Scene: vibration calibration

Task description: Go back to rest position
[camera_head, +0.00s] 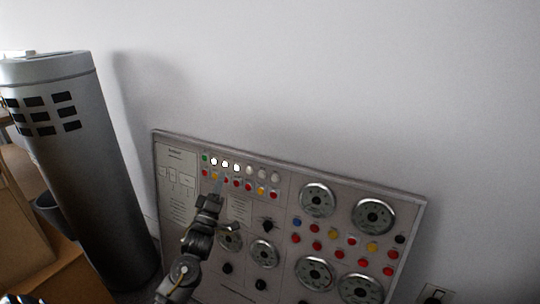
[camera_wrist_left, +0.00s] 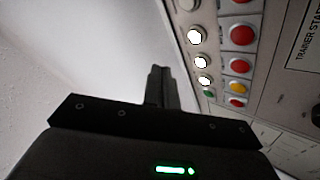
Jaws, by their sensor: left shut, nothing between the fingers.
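My left gripper (camera_head: 216,186) is in front of the left part of the control panel (camera_head: 283,200), just below its rows of small buttons and lights. It is shut and empty. In the left wrist view, the shut fingers (camera_wrist_left: 160,88) stand beside a column of lit white lights (camera_wrist_left: 194,37) and red buttons (camera_wrist_left: 241,34). I cannot tell whether the fingertips touch the panel. In the head view, several white lights (camera_head: 225,164) glow in the upper row, with a green one (camera_head: 205,158) at its left end.
A tall grey cylinder (camera_head: 75,160) with dark slots stands left of the panel. A dark bin (camera_head: 52,208) and wooden furniture (camera_head: 18,245) are at the far left. A wall socket (camera_head: 436,293) is at the lower right. The white wall (camera_head: 330,80) above the panel is clear.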

